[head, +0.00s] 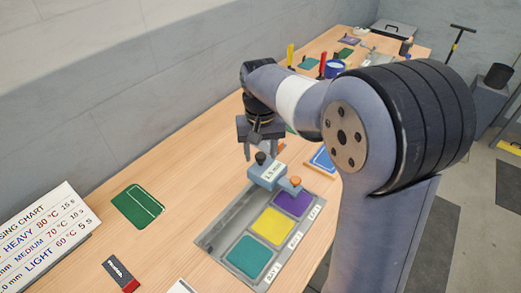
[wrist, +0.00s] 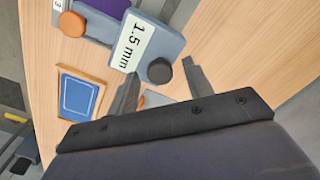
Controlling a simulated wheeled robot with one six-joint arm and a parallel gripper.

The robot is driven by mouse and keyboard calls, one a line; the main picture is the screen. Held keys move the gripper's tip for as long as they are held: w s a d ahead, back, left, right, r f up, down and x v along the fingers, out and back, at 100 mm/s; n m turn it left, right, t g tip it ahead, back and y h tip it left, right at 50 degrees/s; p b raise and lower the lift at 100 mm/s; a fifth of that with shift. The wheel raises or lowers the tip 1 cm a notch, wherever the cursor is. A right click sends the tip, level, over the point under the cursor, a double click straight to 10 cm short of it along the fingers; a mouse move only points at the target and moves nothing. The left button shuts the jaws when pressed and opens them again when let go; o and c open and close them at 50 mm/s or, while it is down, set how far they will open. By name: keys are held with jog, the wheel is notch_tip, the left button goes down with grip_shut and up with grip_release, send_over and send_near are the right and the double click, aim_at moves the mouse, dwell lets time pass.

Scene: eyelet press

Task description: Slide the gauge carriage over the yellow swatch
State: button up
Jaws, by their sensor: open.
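The yellow swatch (head: 272,226) lies in the middle bay, uncovered. The teal swatch (head: 248,257) is in the near bay. My gripper (head: 260,152) is open and empty, close by the black knob. In the wrist view the carriage (wrist: 148,46) shows ahead, its knob between the fingertips (wrist: 160,71); contact cannot be told.
A green mat (head: 138,207) and a red-and-black item (head: 121,275) lie left of the tray. A chart board (head: 40,235) stands at far left. A blue card (wrist: 78,95) in an orange frame lies near the carriage. Tools and a blue container (head: 334,68) are farther back.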

jog(key=shift+f, duration=0.1)
grip_shut()
dwell(0.5)
